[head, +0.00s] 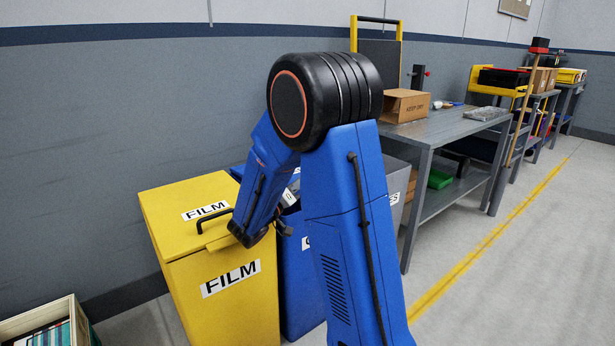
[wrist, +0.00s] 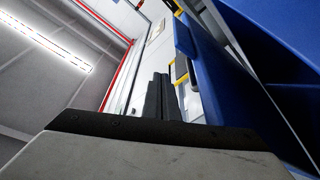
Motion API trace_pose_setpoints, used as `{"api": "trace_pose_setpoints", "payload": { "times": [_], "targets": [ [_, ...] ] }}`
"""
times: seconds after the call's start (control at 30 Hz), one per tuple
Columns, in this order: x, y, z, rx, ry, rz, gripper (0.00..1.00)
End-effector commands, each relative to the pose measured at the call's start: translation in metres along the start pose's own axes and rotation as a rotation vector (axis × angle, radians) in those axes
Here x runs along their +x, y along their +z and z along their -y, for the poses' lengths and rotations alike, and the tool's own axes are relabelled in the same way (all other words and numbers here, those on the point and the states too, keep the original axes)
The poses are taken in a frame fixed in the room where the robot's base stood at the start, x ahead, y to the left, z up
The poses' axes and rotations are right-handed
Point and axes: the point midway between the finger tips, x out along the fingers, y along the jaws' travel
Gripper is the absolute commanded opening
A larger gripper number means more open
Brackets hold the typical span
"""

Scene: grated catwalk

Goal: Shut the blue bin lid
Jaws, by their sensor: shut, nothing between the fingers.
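The blue bin (head: 299,283) stands right of the yellow bin in the head view, largely hidden behind my arm. Part of a white label shows on its front. A blue edge (head: 237,171) and a tilted white label show behind my forearm, probably its lid; the lid's angle cannot be told. My gripper (head: 284,229) is small and dark, low in front of the blue bin's upper front, partly hidden by my arm. In the wrist view its dark fingers (wrist: 162,98) are together and empty. Blue surfaces fill the right of that view; whether they are bin or arm is unclear.
A yellow bin (head: 228,289) marked FILM, lid shut, stands close on the left. A grey bin (head: 396,180) is partly visible on the right, beside a metal workbench (head: 443,130) with a cardboard box (head: 404,106). A book crate (head: 72,307) is at lower left. Floor at right is clear.

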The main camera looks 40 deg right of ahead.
Motion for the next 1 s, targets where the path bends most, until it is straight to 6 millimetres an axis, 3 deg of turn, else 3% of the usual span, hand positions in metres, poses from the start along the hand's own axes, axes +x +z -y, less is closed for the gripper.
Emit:
{"api": "trace_pose_setpoints", "payload": {
  "times": [0.27,0.7,1.0],
  "targets": [
    [-0.006,0.0,0.0,0.0,-0.001,0.0,0.0],
    [-0.062,0.0,0.001,0.0,-0.003,-0.002,0.0],
    [-0.075,0.0,0.0,0.0,0.0,-0.001,0.0]
  ]
}}
